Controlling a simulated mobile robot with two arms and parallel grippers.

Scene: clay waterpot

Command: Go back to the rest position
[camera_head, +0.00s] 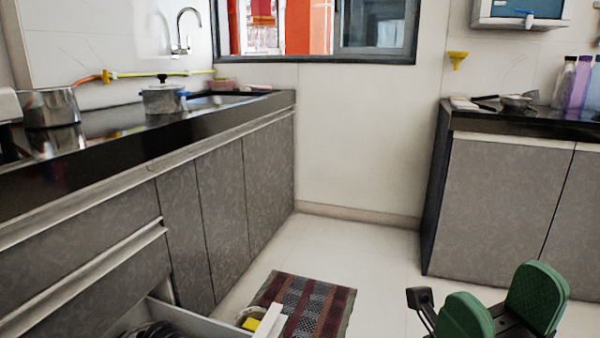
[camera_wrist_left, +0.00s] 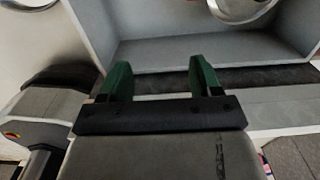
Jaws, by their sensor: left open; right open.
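My right gripper (camera_head: 500,304) shows at the lower right of the head view. Its two green fingers stand apart with nothing between them. My left gripper (camera_wrist_left: 162,80) shows in the left wrist view, with its green fingers apart and empty. Its fingertips are over the near edge of an open grey drawer (camera_wrist_left: 150,54), and I cannot tell whether they touch it. The left gripper cannot be clearly made out in the head view.
The open drawer (camera_head: 200,323) juts out at the lower left, with a yellow item (camera_head: 251,324) near its front. A metal bowl (camera_wrist_left: 240,8) is inside it. A patterned mat (camera_head: 310,302) lies beyond on the floor. Counters (camera_head: 215,195) (camera_head: 500,200) flank clear floor (camera_head: 350,245).

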